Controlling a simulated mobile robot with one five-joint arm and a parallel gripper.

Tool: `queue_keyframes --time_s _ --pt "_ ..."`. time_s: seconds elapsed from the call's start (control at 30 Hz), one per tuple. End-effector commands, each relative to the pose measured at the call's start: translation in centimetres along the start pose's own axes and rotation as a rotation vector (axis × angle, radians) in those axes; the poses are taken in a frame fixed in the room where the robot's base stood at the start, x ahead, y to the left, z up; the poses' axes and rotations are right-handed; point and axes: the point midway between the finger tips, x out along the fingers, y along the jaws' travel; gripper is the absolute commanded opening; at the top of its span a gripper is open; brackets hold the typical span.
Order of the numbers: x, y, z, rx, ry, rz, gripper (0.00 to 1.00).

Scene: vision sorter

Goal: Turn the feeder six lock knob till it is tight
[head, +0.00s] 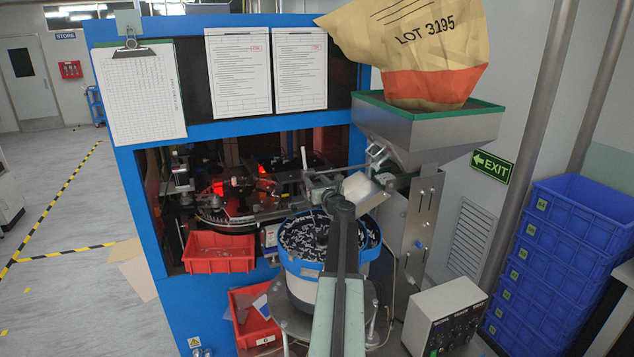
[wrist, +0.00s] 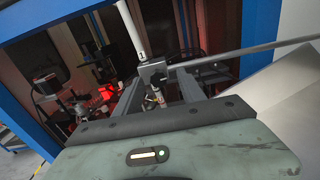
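My arm reaches up from the bottom of the head view, over a blue-rimmed feeder bowl (head: 296,238) full of small dark and pale parts. My gripper (head: 338,202) is at the far end of the arm, by a grey clamp block and horizontal rod above the bowl. I cannot tell which part is the feeder six lock knob. My gripper's green body and black edge fill the bottom of that view.
A steel hopper (head: 425,128) holding a paper sack (head: 410,50) stands behind right. The blue machine frame (head: 140,210) surrounds the left. Red bins (head: 218,262) sit left of the bowl. A control box (head: 445,310) is at lower right, near stacked blue crates (head: 560,250).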

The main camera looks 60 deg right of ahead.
Motion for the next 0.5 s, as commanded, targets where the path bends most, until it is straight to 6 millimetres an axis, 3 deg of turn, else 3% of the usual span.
queue_keyframes --time_s 0.3,0.5 --pt "-0.2 0.1 0.0 0.001 -0.001 0.001 0.47" --pt "-3.0 0.2 0.0 0.001 -0.001 0.0 0.47"
